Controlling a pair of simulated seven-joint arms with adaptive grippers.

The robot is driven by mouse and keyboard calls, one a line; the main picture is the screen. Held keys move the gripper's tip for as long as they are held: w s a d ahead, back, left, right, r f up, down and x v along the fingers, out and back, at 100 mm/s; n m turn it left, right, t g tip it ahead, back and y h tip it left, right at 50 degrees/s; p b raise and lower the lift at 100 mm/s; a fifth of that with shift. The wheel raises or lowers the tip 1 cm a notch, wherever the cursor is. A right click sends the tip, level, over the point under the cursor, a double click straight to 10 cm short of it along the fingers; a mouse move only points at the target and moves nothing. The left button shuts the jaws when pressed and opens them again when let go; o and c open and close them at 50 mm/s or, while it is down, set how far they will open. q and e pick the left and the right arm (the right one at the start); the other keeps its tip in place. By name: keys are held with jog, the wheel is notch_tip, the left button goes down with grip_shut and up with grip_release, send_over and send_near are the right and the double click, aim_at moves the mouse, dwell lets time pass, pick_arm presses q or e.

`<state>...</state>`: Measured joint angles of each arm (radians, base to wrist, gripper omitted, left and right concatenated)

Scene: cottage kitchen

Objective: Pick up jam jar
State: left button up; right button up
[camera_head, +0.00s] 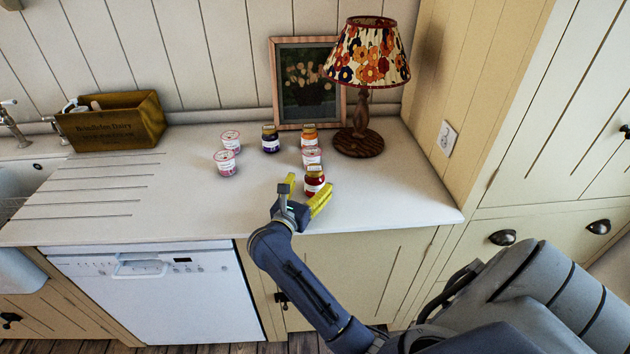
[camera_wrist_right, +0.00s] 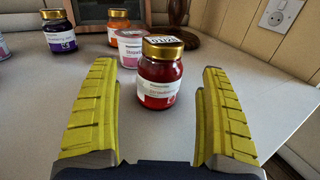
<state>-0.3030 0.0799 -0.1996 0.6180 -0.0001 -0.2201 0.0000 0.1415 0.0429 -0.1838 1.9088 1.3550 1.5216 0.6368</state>
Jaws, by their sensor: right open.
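A red jam jar with a gold lid (camera_wrist_right: 161,85) stands upright on the worktop, centred between the fingertips in the right wrist view. It also shows in the head view (camera_head: 314,182), near the counter's front edge. My right gripper (camera_head: 306,194) is open, its yellow fingers pointing at the red jar; in the right wrist view (camera_wrist_right: 160,112) the fingers lie to either side with gaps. A dark purple jar (camera_head: 270,141) and an orange jar (camera_head: 309,136) stand farther back, both gold-lidded. My left gripper is not in view.
A pink-white yoghurt pot (camera_head: 312,157) stands just behind the red jar. Two more pots (camera_head: 226,165) stand to the left. A flowery lamp (camera_head: 366,60) and a framed picture (camera_head: 306,82) are at the back. A wooden crate (camera_head: 112,125) stands left by the sink. The counter's right front is clear.

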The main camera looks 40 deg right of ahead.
aim_at(314, 178)
jog(key=shift+x, duration=1.95)
jog(key=shift+c, duration=0.2)
jog(key=c, duration=1.6)
jog(key=shift+o, duration=0.2)
jog(key=shift+r, duration=0.1)
